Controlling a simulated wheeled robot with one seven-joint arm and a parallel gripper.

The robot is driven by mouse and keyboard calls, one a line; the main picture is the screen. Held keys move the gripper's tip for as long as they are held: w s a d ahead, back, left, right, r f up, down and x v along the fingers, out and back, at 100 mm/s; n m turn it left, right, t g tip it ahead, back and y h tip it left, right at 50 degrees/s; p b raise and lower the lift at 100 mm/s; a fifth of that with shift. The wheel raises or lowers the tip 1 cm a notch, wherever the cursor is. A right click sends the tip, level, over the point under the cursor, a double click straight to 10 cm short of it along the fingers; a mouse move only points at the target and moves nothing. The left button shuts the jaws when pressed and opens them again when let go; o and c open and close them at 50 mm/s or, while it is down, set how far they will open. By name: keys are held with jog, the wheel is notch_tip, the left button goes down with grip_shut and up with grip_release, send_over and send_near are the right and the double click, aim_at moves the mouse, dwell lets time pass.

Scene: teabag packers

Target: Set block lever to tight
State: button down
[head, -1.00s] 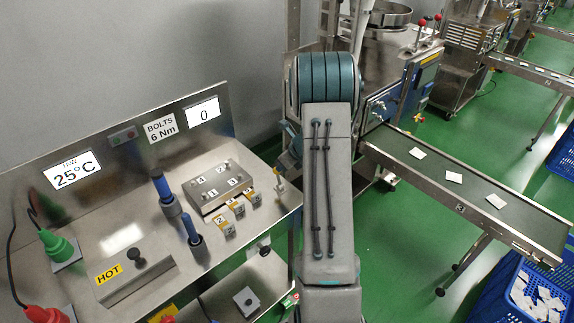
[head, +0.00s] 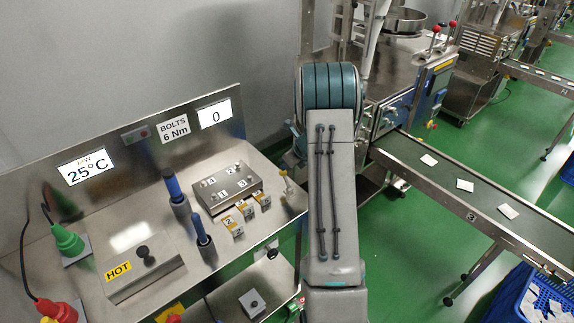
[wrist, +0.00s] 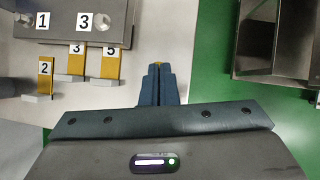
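A steel block (head: 236,183) with bolts numbered 1 to 4 sits on the bench; its corner shows in the wrist view (wrist: 68,31). I cannot read a tight mark there. My gripper (wrist: 158,68) shows in the wrist view, right of the block, over a pale surface. I cannot tell what that spot is.
Several yellow numbered tags (wrist: 109,66) stand before the block. Two blue-handled tools (head: 203,232) are upright to its left. A plate marked HOT (head: 145,275) lies farther left. A conveyor (head: 440,185) with white bags is at right, beyond green floor.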

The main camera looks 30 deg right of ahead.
notch_tip(320, 180, up, 13)
jog(key=s+d, duration=0.2)
jog(key=shift+d+p, duration=0.25)
jog(key=shift+p, duration=0.1)
jog(key=shift+f, duration=0.1)
dwell(0.4)
jog(key=s+a+r+n+g, duration=0.1)
jog(key=s+a+r+n, duration=0.45)
jog(key=a+n, duration=0.3)
jog(key=s+a+r+n+g, duration=0.1)
jog(key=s+a+r+n, duration=0.4)
jog(key=s+a+n, duration=0.3)
jog(key=s+a+n+h, duration=0.1)
jog(key=s+a+n, duration=0.3)
jog(key=s+n, duration=0.3)
jog(key=s+a+n+h, duration=0.1)
jog(key=s+a+n, duration=0.3)
jog(key=s+n, duration=0.4)
jog(key=s, duration=0.2)
jog(key=shift+s+r+h, duration=0.35)
jog(key=shift+s+h, duration=0.05)
